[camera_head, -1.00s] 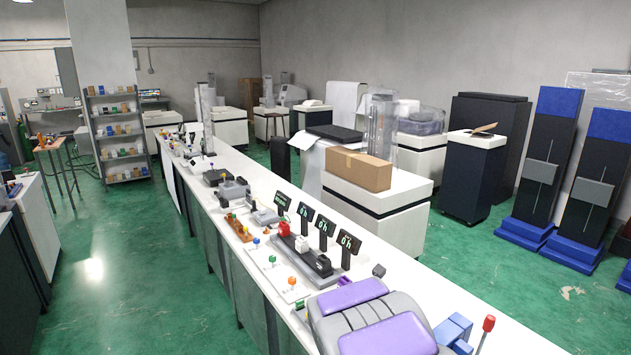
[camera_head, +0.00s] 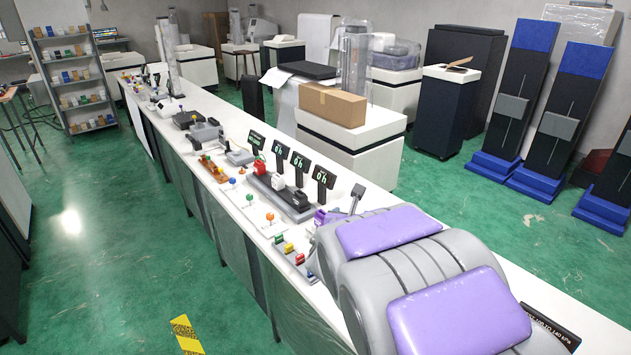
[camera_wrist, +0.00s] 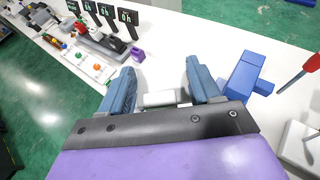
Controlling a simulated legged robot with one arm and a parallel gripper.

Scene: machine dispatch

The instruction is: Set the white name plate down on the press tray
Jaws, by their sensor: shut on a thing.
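My gripper (camera_wrist: 160,92) shows in the wrist view with its two blue-grey fingers on either side of a white block-like piece, which I take for the white name plate (camera_wrist: 159,98). The plate sits between the fingers above the white bench top, and its lower part is hidden by the gripper's dark body. In the head view my purple and grey arm hides the gripper and the plate. I cannot pick out the press tray with certainty. A red-handled lever (camera_wrist: 309,65) and a pale base (camera_wrist: 300,145) stand at the right edge of the wrist view.
A blue block shape (camera_wrist: 245,75) lies right of my gripper. A dark rail with blocks (camera_head: 280,197), several 0h displays (camera_head: 299,166) and coloured knobs stand further along the long white bench (camera_head: 225,168). A cardboard box (camera_head: 332,105) sits on a cabinet behind. The green floor left is open.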

